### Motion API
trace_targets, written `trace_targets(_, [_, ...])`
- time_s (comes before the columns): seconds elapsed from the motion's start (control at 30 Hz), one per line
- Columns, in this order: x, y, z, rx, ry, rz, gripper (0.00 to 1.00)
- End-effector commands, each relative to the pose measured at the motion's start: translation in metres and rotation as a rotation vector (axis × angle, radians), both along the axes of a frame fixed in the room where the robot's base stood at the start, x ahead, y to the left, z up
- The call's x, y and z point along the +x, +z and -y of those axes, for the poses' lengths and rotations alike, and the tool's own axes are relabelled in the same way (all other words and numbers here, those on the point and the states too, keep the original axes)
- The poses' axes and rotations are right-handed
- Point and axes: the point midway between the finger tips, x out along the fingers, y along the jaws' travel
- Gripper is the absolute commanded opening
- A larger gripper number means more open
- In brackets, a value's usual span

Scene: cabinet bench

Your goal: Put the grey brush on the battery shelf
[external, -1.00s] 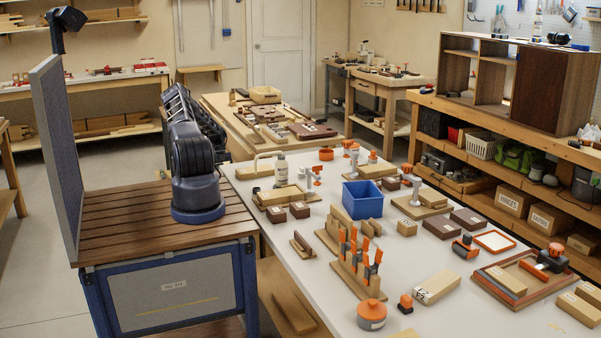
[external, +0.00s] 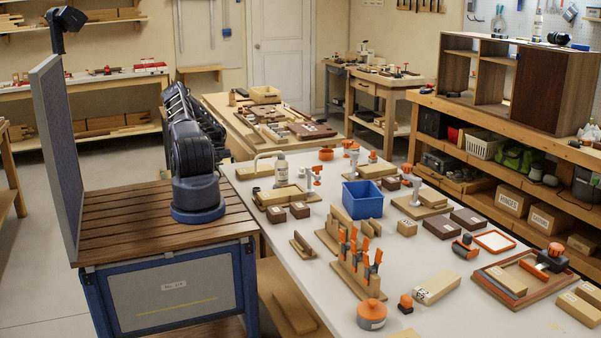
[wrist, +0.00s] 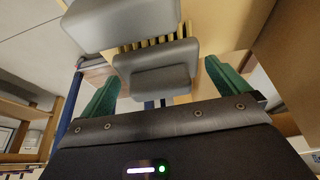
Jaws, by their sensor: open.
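In the wrist view, a rounded grey block (wrist: 155,72) with a row of pale yellow bristle-like strips along its upper side lies ahead of my gripper; it looks like the grey brush. A larger grey rounded piece (wrist: 132,20) shows above the strips; I cannot tell whether both are one object. My gripper (wrist: 165,88) is open, its green fingers apart to the left and right of the lower grey block. I see no finger pressed on it. In the external view my gripper is hidden behind my folded arm. I cannot identify the battery shelf in either view.
A pale wooden surface (wrist: 228,30) lies behind the grey pieces. In the external view, a white table (external: 400,265) is crowded with a blue bin (external: 363,199), wood blocks and orange clamps. A wooden cabinet (external: 553,88) stands on the right bench. A grey panel (external: 62,150) stands left of my arm.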

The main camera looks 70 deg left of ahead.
Motion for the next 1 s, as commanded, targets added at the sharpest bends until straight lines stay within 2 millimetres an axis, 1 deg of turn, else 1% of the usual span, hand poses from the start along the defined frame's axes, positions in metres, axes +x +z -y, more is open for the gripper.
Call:
trace_targets(0.03, [0.0, 0.01, -0.005, 0.004, 0.0, 0.0, 1.0])
trace_targets(0.2, [0.001, 0.042, -0.017, 0.004, -0.001, 0.001, 1.0])
trace_targets(0.4, [0.0, 0.072, -0.03, 0.002, 0.001, 0.001, 1.0])
trace_targets(0.5, [0.0, 0.083, -0.035, 0.002, 0.0, 0.001, 1.0])
trace_targets(0.67, [0.0, 0.091, -0.038, 0.001, -0.001, 0.001, 1.0])
trace_targets(0.9, [0.0, 0.092, -0.038, 0.0, -0.001, 0.0, 1.0])
trace_targets(1.0, [0.005, 0.097, -0.036, 0.004, 0.001, -0.004, 1.0])
